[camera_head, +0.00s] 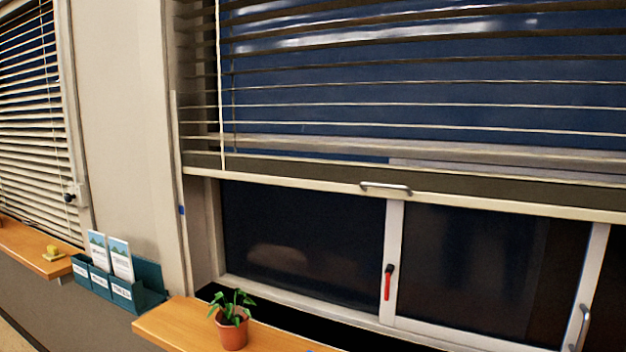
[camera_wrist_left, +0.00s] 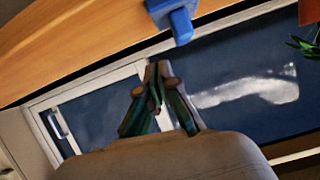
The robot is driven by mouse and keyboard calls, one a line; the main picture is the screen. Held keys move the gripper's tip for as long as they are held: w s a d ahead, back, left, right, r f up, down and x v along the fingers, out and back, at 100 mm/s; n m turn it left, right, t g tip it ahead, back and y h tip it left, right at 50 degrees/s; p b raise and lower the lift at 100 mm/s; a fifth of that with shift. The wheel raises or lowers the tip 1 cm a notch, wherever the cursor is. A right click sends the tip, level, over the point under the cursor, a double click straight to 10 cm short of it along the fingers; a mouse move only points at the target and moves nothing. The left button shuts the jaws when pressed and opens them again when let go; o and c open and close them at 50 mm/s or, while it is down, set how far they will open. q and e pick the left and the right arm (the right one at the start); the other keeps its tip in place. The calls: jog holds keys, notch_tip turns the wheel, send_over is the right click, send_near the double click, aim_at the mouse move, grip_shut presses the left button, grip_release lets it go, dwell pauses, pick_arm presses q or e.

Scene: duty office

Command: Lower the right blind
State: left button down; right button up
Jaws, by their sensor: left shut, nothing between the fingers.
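The right blind (camera_head: 420,105) hangs over the upper part of the window, with its slats open and spaced apart. Its pale bottom rail (camera_head: 300,182) lies across the middle of the window, with the lower panes bare beneath it. A metal handle (camera_head: 386,187) is fixed on that rail. My left gripper (camera_wrist_left: 155,72) shows only in the left wrist view, shut and empty, in front of the window and the wooden sill. It does not touch the handle in any view. My right gripper is in neither view.
A potted plant (camera_head: 232,322) stands on the wooden sill (camera_head: 175,322). A teal brochure rack (camera_head: 150,285) is left of it. The window has a red-handled latch (camera_head: 388,283). A blue object (camera_wrist_left: 178,18) is by the sill. Another blind (camera_head: 30,110) hangs at left.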

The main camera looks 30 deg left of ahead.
pick_arm(q)
jog(key=w+a+r+t, duration=0.1)
jog(key=w+r+t, duration=0.15)
jog(key=r, duration=0.65)
jog(key=w+a+r+t, duration=0.2)
jog(key=w+r, duration=0.1)
jog(key=r, duration=0.5)
jog(key=t, duration=0.4)
send_near(324, 170)
jog(key=s+r, duration=0.3)
jog(key=s, duration=0.1)
jog(key=shift+n, duration=0.4)
jog(key=p+x, duration=0.5)
jog(key=x, duration=0.5)
jog(key=shift+s+r, duration=0.1)
jog(key=shift+r, duration=0.05)
jog(key=f, duration=0.1)
jog(key=f+p, duration=0.1)
jog(key=f, duration=0.1)
jog(key=shift+w+f, duration=0.2)
jog(key=shift+f, duration=0.1)
jog(key=shift+s+f, duration=0.1)
jog(key=shift+f, duration=0.35)
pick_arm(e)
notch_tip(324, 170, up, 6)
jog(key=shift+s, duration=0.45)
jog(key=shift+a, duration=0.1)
